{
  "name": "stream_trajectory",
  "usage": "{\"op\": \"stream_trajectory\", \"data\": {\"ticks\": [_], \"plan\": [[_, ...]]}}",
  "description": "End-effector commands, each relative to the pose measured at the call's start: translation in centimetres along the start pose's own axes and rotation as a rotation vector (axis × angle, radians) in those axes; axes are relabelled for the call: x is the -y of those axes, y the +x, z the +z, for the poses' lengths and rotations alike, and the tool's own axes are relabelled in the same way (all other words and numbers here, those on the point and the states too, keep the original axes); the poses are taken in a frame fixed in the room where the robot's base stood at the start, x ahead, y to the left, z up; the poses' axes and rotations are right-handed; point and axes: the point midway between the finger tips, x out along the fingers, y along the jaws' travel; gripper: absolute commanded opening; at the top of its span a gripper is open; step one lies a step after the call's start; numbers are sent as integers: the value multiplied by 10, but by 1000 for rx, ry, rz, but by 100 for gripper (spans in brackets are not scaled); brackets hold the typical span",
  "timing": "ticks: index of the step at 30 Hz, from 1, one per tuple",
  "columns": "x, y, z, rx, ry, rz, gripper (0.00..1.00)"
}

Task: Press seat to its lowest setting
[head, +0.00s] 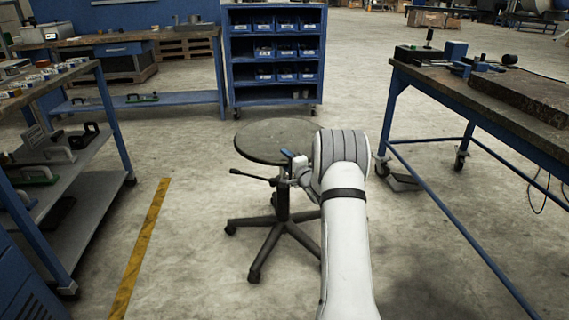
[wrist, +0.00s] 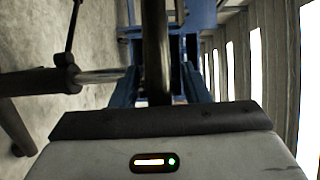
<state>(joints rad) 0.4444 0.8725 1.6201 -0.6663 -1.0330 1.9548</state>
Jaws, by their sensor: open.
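The round grey seat (head: 272,138) tops a wheeled stool with a dark central column and a star base (head: 272,232). In the wrist view, which is turned sideways, the seat (wrist: 156,45) shows edge-on as a dark upright strip. The shiny post (wrist: 98,76) and dark sleeve (wrist: 35,82) lie to its left. A thin lever (head: 250,175) sticks out left under the seat; it also shows in the wrist view (wrist: 73,38). My gripper (head: 288,158) is open at the seat's near right rim, its jaws seeming to straddle the edge. Contact cannot be told.
A blue shelf cart (head: 278,95) with bins stands behind the stool. A workbench (head: 500,95) is at right and a loaded rack (head: 95,195) at left. A yellow floor line (head: 140,250) runs at left. Floor around the stool is clear.

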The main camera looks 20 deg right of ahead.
Motion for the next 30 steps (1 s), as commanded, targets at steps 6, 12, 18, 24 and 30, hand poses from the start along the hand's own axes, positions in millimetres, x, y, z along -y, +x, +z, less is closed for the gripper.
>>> {"op": "stream_trajectory", "data": {"ticks": [6, 12, 18, 24, 30], "plan": [[0, 0, 0, 0, 0, 0, 39], [0, 0, -1, -1, -1, 0, 22], [0, -1, -1, -1, -1, 0, 6], [0, -1, -1, -2, -1, 0, 0], [-2, -1, -1, -2, 0, 1, 0]]}}
